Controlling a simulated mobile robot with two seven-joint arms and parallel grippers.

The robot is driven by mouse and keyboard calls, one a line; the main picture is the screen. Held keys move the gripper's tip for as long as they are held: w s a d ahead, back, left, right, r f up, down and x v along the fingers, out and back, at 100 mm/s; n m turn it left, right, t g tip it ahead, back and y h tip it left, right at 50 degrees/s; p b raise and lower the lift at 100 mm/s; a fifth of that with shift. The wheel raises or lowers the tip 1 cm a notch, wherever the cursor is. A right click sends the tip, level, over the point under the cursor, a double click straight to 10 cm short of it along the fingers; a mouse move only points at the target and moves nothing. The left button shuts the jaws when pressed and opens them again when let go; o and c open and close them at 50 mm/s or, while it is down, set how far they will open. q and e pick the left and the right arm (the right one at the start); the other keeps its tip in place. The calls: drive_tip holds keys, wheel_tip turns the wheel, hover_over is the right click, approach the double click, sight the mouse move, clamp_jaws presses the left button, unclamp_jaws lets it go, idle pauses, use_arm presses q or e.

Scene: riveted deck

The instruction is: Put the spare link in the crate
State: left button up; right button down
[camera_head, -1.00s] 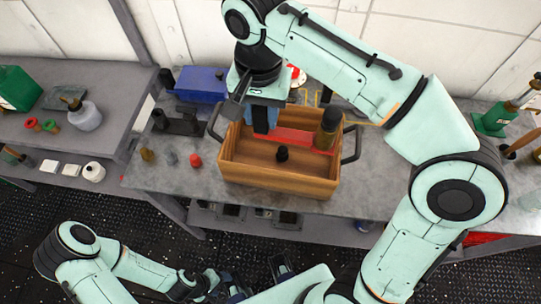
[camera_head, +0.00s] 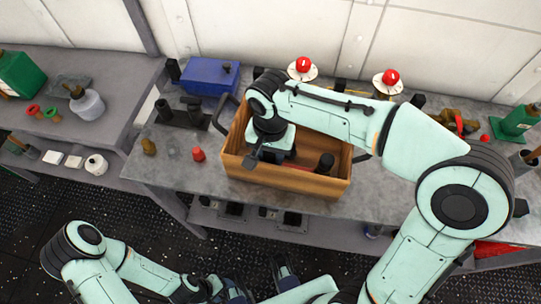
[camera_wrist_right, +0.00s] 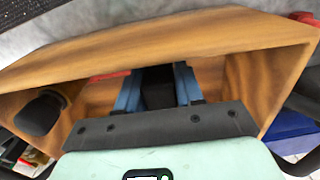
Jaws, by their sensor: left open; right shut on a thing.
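The wooden crate (camera_head: 280,180) stands on the grey bench with black handles at its ends. My right gripper (camera_wrist_right: 157,92) is down inside it. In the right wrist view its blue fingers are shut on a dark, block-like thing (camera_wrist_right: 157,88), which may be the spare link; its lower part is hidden. In the head view my arm covers the fingers and this thing. I cannot tell whether it touches the crate floor. My left gripper (camera_head: 262,284) is open and empty at the bottom of the head view, apart from the bench.
A dark, rounded object (camera_head: 325,162) is in the crate's right part. A blue box (camera_head: 208,78) and a black fixture (camera_head: 182,112) stand to the left, with a small red object (camera_head: 198,154) nearer the front. Two red buttons (camera_head: 303,65) (camera_head: 390,77) are behind. Front left bench is mostly clear.

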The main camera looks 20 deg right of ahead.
drive_tip(key=shift+f, duration=0.5)
drive_tip(key=c, duration=0.7)
unclamp_jaws()
drive_tip(key=shift+f, duration=0.15)
wheel_tip(320, 180, up, 12)
drive_tip(key=shift+r+p, duration=0.2)
drive_tip(key=shift+p, duration=1)
